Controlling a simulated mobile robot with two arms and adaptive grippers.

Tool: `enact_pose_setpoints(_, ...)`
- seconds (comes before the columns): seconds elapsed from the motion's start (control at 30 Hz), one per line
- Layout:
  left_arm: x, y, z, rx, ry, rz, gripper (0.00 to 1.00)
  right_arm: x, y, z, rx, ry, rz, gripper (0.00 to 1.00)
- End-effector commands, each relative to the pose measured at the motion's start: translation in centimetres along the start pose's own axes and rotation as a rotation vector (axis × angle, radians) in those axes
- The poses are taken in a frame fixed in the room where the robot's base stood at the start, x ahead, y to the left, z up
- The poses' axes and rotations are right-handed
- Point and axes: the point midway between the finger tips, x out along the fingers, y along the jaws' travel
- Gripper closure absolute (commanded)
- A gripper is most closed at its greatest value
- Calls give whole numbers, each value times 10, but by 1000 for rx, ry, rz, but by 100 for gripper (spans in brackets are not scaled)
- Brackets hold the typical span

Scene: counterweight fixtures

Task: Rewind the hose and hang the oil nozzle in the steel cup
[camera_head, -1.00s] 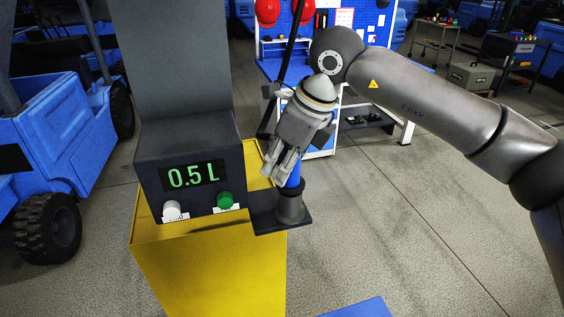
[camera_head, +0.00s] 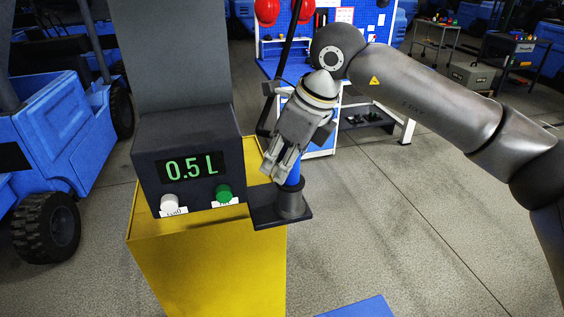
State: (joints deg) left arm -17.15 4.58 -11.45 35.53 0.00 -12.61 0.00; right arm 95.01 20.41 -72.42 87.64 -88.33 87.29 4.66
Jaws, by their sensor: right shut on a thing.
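The steel cup (camera_head: 290,203) stands on a dark bracket plate (camera_head: 263,209) at the right side of the dispenser. The blue oil nozzle (camera_head: 294,177) is upright, its lower end at or in the cup's mouth; how deep it sits I cannot tell. My right gripper (camera_head: 277,171) comes down from above and is shut on the nozzle just above the cup. Its fingers hide much of the nozzle. The black hose (camera_head: 288,45) runs up from behind the gripper out of the top of the view. My left gripper is not in view.
The dispenser's display box (camera_head: 192,166) reads 0.5 L, with a white button (camera_head: 169,202) and a green button (camera_head: 223,193) below. Its yellow cabinet (camera_head: 205,262) stands underneath. A blue tractor (camera_head: 62,135) is at the left, a pegboard workbench (camera_head: 375,22) behind. The floor at right is clear.

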Motion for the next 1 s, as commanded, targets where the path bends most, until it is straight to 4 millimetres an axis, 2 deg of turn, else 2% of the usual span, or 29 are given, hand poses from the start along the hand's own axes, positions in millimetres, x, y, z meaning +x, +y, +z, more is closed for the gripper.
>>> enact_pose_setpoints(0.33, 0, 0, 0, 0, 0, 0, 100, 4, 1, -3, 0, 11, 5, 100)
enact_pose_setpoints(0.37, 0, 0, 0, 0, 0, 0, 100, 5, 1, -3, 0, 11, 6, 70)
enact_pose_setpoints(0.5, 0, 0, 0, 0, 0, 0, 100, 5, 1, -3, 0, 11, 5, 52)
enact_pose_setpoints(0.57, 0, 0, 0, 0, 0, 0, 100, 4, 1, -3, 0, 10, 5, 46)
enact_pose_setpoints(1.0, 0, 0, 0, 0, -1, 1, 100, 3, 1, -2, 0, 8, 3, 46)
